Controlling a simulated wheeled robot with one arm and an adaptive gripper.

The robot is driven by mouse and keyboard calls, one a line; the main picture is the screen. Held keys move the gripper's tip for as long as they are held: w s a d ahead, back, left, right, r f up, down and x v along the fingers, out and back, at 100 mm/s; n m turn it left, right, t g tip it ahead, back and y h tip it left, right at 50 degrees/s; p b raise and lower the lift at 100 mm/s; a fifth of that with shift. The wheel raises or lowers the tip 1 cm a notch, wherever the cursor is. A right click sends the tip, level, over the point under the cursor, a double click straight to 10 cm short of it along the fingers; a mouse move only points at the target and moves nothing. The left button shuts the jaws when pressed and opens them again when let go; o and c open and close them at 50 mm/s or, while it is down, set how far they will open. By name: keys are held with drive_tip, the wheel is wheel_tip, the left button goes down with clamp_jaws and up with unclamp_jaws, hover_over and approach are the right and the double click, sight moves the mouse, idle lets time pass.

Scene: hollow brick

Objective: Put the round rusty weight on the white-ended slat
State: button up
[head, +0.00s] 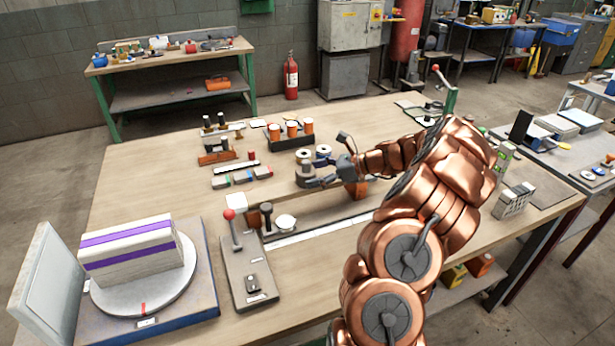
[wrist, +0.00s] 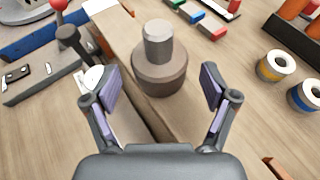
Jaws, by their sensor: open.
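The round rusty weight (wrist: 160,72) is a brown-grey stepped cylinder with a narrower knob on top, upright on the table. It also shows in the head view (head: 304,174), partly covered by my fingers. My gripper (wrist: 160,90) is open, its two fingers spread to either side of the weight's near side, apart from it. In the head view my gripper (head: 318,173) is at the weight from the right. The wooden slat (wrist: 118,42) runs just left of the weight in the wrist view. Its white end (head: 237,202) is at the left; its right part is hidden behind my arm.
A grey lever plate with a red knob (head: 248,270) and a round white piece (head: 286,222) lie near the slat. Spools (wrist: 277,66), coloured blocks (head: 243,177) and an orange-canister rack (head: 291,137) stand behind. A turntable with a purple-striped block (head: 130,250) is front left.

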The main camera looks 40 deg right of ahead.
drive_tip(key=b+v, duration=0.1)
drive_tip(key=v, duration=0.8)
drive_tip(key=s+a+r+n+g, duration=0.2)
drive_tip(key=a+n+g, duration=0.15)
drive_tip(key=a, duration=0.65)
drive_tip(key=s+a+r+n+g, duration=0.15)
drive_tip(key=a+n, duration=0.35)
drive_tip(key=a, duration=0.5)
drive_tip(key=s+a+r+n+g, duration=0.1)
drive_tip(key=a+r+n+g, duration=0.3)
drive_tip(key=a, duration=0.6)
drive_tip(key=s+a+f+n+g+h, duration=0.35)
drive_tip(key=s+a+n, duration=0.55)
drive_tip(key=s, duration=0.4)
drive_tip(key=s+d+f+n+h, duration=0.2)
drive_tip(key=s+n, duration=0.1)
drive_tip(key=s, duration=0.3)
drive_tip(key=s+d+f+n+h, duration=0.1)
drive_tip(key=s+f+n+h, duration=0.1)
drive_tip(key=s, duration=0.5)
drive_tip(key=shift+d+n+t+h, duration=0.35)
drive_tip(key=shift+n+h, duration=0.2)
drive_tip(key=shift+h, duration=0.2)
drive_tip(key=shift+r, duration=0.1)
